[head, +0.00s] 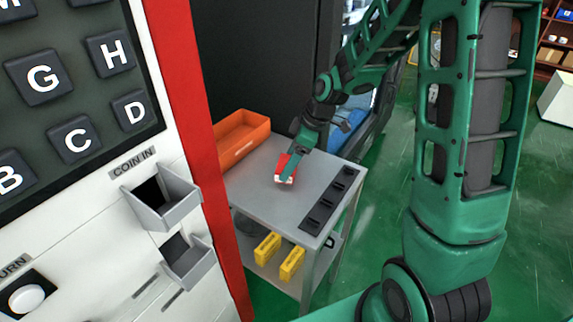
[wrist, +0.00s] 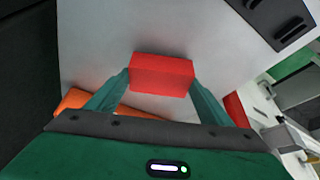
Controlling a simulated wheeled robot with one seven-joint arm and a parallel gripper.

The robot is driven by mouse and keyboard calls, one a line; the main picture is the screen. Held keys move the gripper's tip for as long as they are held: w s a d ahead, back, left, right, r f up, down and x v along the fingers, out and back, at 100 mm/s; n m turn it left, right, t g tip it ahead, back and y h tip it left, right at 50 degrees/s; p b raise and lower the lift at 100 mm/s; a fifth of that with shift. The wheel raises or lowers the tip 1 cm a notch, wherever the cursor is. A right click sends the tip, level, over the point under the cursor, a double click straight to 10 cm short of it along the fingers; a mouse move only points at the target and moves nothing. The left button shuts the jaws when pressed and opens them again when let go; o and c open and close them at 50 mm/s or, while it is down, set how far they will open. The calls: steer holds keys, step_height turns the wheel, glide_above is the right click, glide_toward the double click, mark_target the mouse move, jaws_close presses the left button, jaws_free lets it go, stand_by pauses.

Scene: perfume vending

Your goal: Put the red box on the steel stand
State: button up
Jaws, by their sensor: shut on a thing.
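The red box (head: 282,163) is at the steel stand's grey top (head: 256,187), near its middle, partly hidden by my gripper (head: 286,174). In the wrist view the red box (wrist: 161,72) sits between the two green fingertips of my gripper (wrist: 161,79), which is shut on it. The bare grey stand top (wrist: 205,28) shows behind the box. I cannot tell whether the box touches the surface or is held slightly above it.
An orange bin (head: 241,138) is at the stand top's back left. A black slotted strip (head: 328,201) lies along its right edge. Yellow boxes (head: 291,263) sit on the lower shelf. The red-edged vending machine (head: 192,105) stands close at left. Green floor (head: 378,200) is open to the right.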

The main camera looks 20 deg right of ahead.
steer(key=shift+f, duration=0.6)
steer(key=shift+f, duration=0.1)
steer(key=o, duration=1.1)
steer(key=v, duration=1.2)
steer(key=shift+s, duration=0.1)
steer(key=s+d+m+h, duration=0.1)
steer(key=s+d+m, duration=0.3)
steer(key=s, duration=0.5)
steer(key=s+d+m+g+h, duration=0.1)
steer(key=s+d+m, duration=0.3)
steer(key=s+m, duration=0.4)
steer(key=s+d+r+m+g+h, duration=0.1)
steer(key=s+d+m, duration=0.3)
steer(key=s, duration=0.8)
steer(key=shift+r+m+h, duration=0.15)
steer(key=shift+m+h, duration=0.15)
steer(key=shift+m, duration=0.8)
